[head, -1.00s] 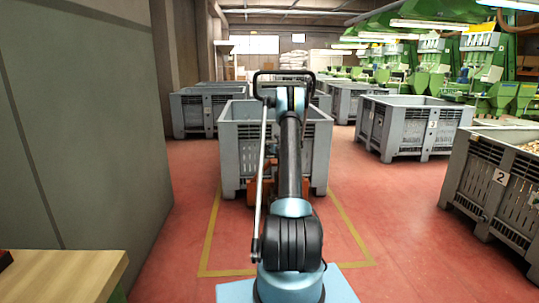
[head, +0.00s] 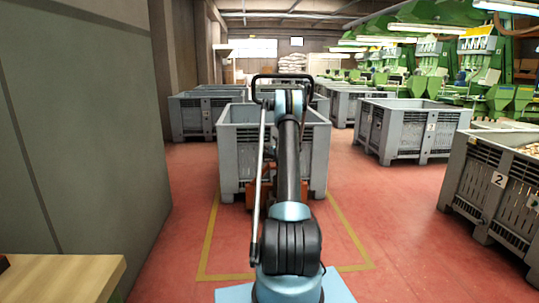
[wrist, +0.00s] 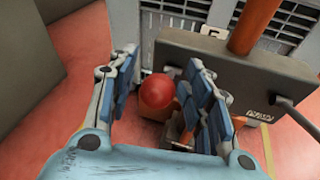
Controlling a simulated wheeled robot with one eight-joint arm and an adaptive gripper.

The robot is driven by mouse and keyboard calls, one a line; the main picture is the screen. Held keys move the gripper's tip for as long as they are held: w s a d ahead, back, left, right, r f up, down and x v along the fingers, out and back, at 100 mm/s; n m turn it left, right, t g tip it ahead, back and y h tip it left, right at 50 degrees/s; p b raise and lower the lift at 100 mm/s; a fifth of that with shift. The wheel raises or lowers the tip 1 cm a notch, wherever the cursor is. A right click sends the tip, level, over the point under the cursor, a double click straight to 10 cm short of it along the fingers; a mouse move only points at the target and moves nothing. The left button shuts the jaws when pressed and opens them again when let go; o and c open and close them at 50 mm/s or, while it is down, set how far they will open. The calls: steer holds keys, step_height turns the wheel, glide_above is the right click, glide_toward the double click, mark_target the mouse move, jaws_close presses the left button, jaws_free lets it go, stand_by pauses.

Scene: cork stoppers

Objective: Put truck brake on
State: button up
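The truck stands in front of a grey bin, with orange parts (head: 309,201) showing low behind my arm in the head view. Its black loop handle (head: 283,77) rises above my arm. In the wrist view its orange pole (wrist: 254,25) rises from a dark grey box (wrist: 235,75). A round red knob (wrist: 157,91) sits left of the box. My gripper (wrist: 163,62) is open, with one finger on each side of the knob. Gaps show beside the knob; I cannot tell whether a finger touches it. The fingers are hidden in the head view.
The grey bin (head: 232,152) stands inside a yellow floor outline (head: 208,238). More grey bins stand at right (head: 412,131) and behind. A grey wall (head: 85,130) and a wooden top (head: 70,277) are at left. Red floor is clear between.

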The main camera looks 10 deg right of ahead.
steer(key=v, duration=1.2)
steer(key=s+a+r+n+g+y, duration=0.2)
steer(key=s+a+r+n+g, duration=0.1)
steer(key=s+a+r+n, duration=0.8)
steer(key=s+a+r+n+g, duration=0.2)
steer(key=s+a+n, duration=0.25)
steer(key=s, duration=0.55)
steer(key=s+a+r+n+g, duration=0.1)
steer(key=s+a+n, duration=0.4)
steer(key=s, duration=0.4)
steer(key=s+f+n+g+h, duration=0.1)
steer(key=s+f+n, duration=0.3)
steer(key=s, duration=1)
steer(key=s+a+f+n+g+h, duration=0.1)
steer(key=s+f+n+g, duration=0.2)
steer(key=s, duration=1.1)
steer(key=s+f+n+g+h, duration=0.1)
steer(key=s+f+n+g, duration=0.1)
steer(key=s+f+n, duration=0.3)
steer(key=s+n, duration=0.4)
steer(key=s, duration=0.5)
steer(key=shift+s+a+g+h, duration=0.15)
steer(key=shift+s+g+h, duration=0.15)
steer(key=shift+s+g, duration=0.1)
